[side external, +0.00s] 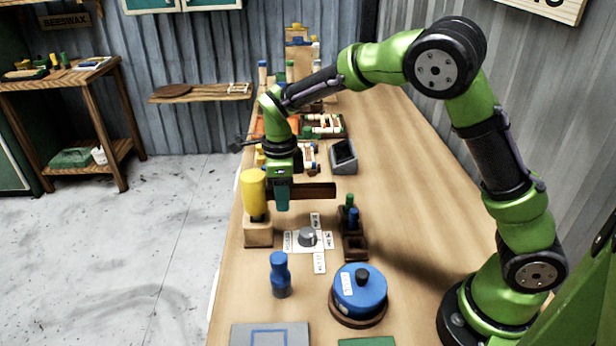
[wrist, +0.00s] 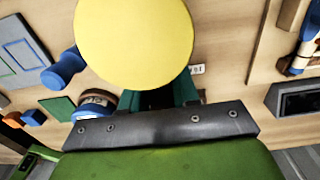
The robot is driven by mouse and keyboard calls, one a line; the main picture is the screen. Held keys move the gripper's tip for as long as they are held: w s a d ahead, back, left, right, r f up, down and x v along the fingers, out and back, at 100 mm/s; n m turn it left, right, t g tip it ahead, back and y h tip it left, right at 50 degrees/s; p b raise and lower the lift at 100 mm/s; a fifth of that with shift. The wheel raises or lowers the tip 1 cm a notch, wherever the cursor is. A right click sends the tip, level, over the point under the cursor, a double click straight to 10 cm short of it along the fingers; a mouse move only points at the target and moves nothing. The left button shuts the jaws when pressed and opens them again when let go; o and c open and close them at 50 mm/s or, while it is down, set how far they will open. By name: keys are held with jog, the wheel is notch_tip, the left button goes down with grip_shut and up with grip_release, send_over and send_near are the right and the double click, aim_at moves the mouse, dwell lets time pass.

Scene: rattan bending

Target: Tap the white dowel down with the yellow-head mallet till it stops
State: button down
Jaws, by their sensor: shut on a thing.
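My gripper (side external: 283,194) is shut on the dark brown handle (side external: 318,190) of the mallet, which lies roughly level above the bench. The mallet's yellow head (side external: 255,192) is to the left of my fingers, over a pale wooden block (side external: 258,233). A small dark part shows between the head and the block; I cannot tell what it is. In the wrist view the yellow head (wrist: 135,42) shows as a large round face that covers much of the scene. I cannot make out the white dowel in either view.
A grey knob (side external: 307,237) with white labels around it and a dark holder (side external: 354,246) with pegs stand right of the block. A blue peg-shaped piece (side external: 280,275) and a blue round-topped object (side external: 360,291) are nearer the camera. The bench's right side is clear.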

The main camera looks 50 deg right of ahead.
jog(key=shift+w+r, duration=0.1)
jog(key=shift+r, duration=1)
jog(key=shift+r, duration=2.55)
